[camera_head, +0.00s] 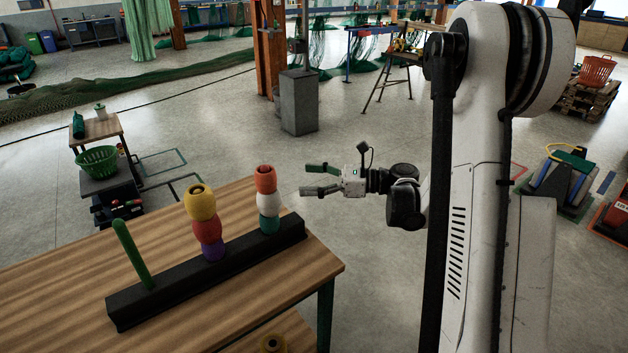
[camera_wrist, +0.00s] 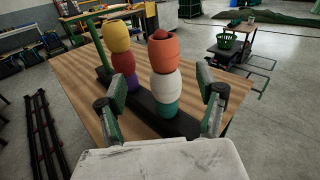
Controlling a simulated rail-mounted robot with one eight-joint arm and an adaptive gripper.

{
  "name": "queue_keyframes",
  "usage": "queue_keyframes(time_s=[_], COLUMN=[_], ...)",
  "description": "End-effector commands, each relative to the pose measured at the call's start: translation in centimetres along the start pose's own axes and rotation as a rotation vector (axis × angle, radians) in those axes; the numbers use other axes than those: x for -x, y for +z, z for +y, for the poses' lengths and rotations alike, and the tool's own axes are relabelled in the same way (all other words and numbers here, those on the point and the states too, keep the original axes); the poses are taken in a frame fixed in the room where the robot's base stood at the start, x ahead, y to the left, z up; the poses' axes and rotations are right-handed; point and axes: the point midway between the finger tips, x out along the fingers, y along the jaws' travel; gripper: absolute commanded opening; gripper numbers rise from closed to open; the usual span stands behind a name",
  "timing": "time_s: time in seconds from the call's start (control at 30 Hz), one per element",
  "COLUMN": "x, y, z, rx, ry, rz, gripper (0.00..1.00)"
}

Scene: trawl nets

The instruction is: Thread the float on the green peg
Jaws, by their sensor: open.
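The green peg (camera_head: 133,255) stands bare and slightly tilted in the picture at the left end of a black base bar (camera_head: 170,290) on the wooden table. The middle stack has a yellow float (camera_head: 200,204) on top, a red float (camera_head: 207,230) and a purple float (camera_head: 213,249) below. The right stack has an orange float (camera_head: 266,181) on top, then a white float (camera_head: 268,204) and a green float (camera_head: 269,223). My gripper (camera_head: 310,178) is open and empty, right of the right stack and apart from it. In the wrist view, this stack shows beyond and between the fingers (camera_wrist: 162,105).
A yellowish ring-shaped thing (camera_head: 273,343) lies low at the front, partly cut off. The wooden table (camera_head: 60,285) is clear around the bar. A side stand with a green basket (camera_head: 97,160) is at the left. Open floor lies behind the table.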

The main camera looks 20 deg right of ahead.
Motion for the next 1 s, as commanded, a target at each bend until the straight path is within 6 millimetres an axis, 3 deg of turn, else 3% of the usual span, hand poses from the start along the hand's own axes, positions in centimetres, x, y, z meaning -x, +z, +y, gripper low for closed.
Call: queue_keyframes(time_s=[0.2, 0.37, 1.0], x=[1.0, -0.1, -10.3], y=[-0.8, -0.7, -0.1], z=[-0.7, -0.6, -0.6], rx=[-0.060, -0.064, -0.061], ry=[0.000, 0.004, 0.003], rz=[-0.058, -0.061, -0.060], gripper=[0.69, 0.69, 0.69])
